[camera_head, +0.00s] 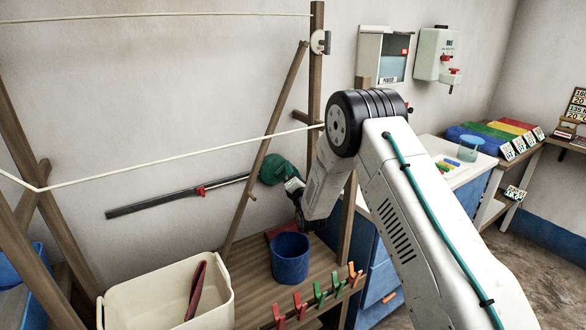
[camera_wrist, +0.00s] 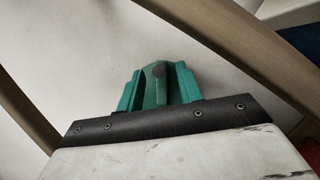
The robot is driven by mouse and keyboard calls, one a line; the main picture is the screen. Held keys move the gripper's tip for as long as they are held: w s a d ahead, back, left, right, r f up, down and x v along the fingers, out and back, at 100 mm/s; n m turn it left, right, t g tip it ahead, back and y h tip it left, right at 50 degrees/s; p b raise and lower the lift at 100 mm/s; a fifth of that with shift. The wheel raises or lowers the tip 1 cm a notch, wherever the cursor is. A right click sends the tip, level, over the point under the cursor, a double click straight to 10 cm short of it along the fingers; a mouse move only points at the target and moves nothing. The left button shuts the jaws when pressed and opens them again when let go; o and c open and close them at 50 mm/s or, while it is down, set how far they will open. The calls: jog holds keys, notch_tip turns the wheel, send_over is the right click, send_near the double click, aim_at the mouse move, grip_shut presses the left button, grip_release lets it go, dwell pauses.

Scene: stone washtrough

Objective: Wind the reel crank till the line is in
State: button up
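A pale round disc with a dark upright handle (camera_head: 321,42) is fixed near the top of the wooden post; it looks like the reel and its crank. A pale line (camera_head: 170,159) runs from the left frame, bends at the lower left and rises to the post beside my arm. My gripper (camera_head: 274,169) points to the wall, low and left of the post, well below the disc. Its teal fingers also show in the wrist view (camera_wrist: 158,87), close together against the bare wall. Whether they are parted is unclear, and I see no crank at them.
A diagonal brace (camera_head: 268,140) passes close to my gripper. Below stand a blue bucket (camera_head: 290,262) and a cream tub (camera_head: 160,303), with several coloured pegs (camera_head: 320,293) along the wooden edge. A dark rail (camera_head: 165,200) is on the wall. Another line (camera_head: 150,17) crosses above.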

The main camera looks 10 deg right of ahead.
jog(key=shift+x, duration=1.3)
grip_shut()
jog(key=shift+d+f+m, duration=0.15)
jog(key=shift+f+m, duration=0.05)
jog(key=shift+m, duration=0.3)
